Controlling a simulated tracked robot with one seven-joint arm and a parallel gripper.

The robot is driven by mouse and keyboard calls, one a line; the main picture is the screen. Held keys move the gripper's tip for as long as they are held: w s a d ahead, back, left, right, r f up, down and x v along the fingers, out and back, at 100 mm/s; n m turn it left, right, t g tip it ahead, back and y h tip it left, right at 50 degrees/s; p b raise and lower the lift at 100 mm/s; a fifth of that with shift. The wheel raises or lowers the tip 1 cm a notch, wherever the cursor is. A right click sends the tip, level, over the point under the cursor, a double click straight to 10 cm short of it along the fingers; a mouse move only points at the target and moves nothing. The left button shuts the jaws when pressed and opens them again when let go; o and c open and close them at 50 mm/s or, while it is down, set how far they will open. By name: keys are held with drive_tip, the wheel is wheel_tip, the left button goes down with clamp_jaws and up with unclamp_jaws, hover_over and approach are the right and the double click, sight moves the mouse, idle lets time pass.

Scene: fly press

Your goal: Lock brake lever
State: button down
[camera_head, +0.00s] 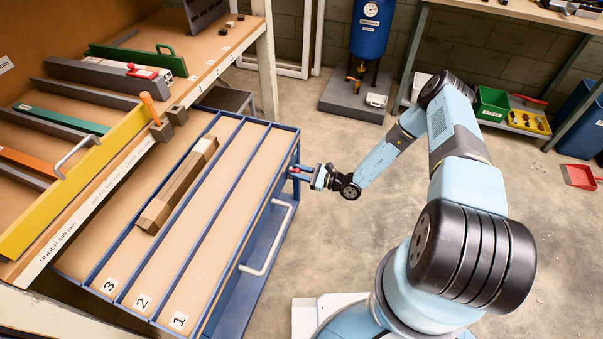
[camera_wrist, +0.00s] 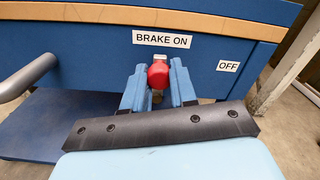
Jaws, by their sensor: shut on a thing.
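The brake lever's red knob (camera_wrist: 158,74) stands between my gripper's two blue fingers (camera_wrist: 159,80) in the wrist view. The fingers are shut on it, one on each side. The knob is directly below the "BRAKE ON" label (camera_wrist: 163,39) on the blue cart side. The "OFF" label (camera_wrist: 228,66) is further right and lower. In the head view my gripper (camera_head: 308,173) is at the right end of the blue cart (camera_head: 291,150), and a little red of the knob shows there. The lever's stem is mostly hidden by the fingers and wrist.
A grey push handle (camera_head: 280,238) runs along the cart's near side, and its end (camera_wrist: 28,77) is at left in the wrist view. A long brown bar (camera_head: 180,184) lies on the cart. The rack (camera_head: 100,170) stands left.

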drive_tip(key=shift+s+f, duration=0.1)
drive_tip(key=shift+s, duration=0.15)
drive_tip(key=c, duration=1.2)
unclamp_jaws()
drive_tip(key=shift+c, duration=0.2)
drive_tip(key=o, duration=0.3)
drive_tip(key=shift+o, duration=0.2)
drive_tip(key=shift+w, duration=0.1)
drive_tip(key=v, duration=1.3)
drive_tip(key=shift+d, duration=0.35)
